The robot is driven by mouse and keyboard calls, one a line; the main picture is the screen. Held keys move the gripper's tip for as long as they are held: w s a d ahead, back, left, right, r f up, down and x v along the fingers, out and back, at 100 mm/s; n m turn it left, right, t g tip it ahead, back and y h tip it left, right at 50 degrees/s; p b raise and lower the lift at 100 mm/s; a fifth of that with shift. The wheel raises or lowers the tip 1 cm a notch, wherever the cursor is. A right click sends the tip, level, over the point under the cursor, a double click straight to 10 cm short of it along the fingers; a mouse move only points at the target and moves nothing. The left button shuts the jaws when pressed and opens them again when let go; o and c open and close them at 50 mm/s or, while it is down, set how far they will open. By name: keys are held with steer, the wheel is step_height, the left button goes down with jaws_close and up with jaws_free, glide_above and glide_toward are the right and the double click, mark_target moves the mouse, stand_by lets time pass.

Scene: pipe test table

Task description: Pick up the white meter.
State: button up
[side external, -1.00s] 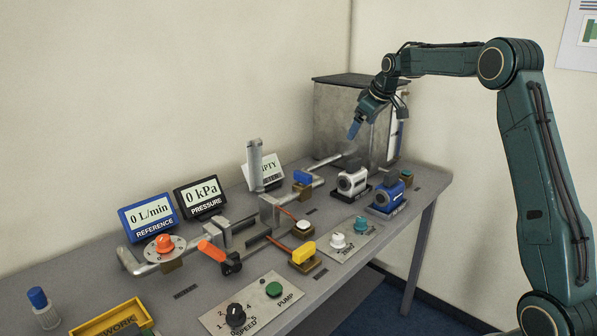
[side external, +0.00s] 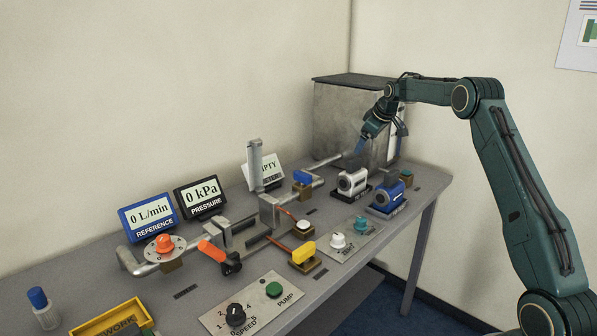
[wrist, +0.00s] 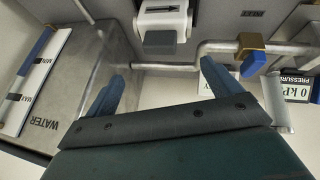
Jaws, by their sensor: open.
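The white meter (side external: 352,181) stands on a dark base on the table, left of a similar blue meter (side external: 387,197) in the side view. In the wrist view the white meter (wrist: 163,19) is at the top centre, with a black arrow on its label and a grey block at its near end. My gripper (side external: 362,146) is above and behind the white meter, near the front of the grey tank. In the wrist view the gripper's (wrist: 160,78) two blue fingers are apart with nothing between them. The meter lies beyond the fingertips.
The grey water tank (side external: 343,115) stands close beside my gripper. A metal pipe (wrist: 205,62) with a blue-handled valve (wrist: 252,64) runs near the fingers in the wrist view. Display panels (side external: 200,196) stand at the table's back left.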

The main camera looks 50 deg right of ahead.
mark_target(355, 160)
steer(key=shift+x, duration=3)
steer(key=shift+f, duration=0.1)
steer(key=shift+x, duration=2.5)
steer(key=shift+w, duration=0.1)
jaws_close()
steer(key=shift+r, duration=0.25)
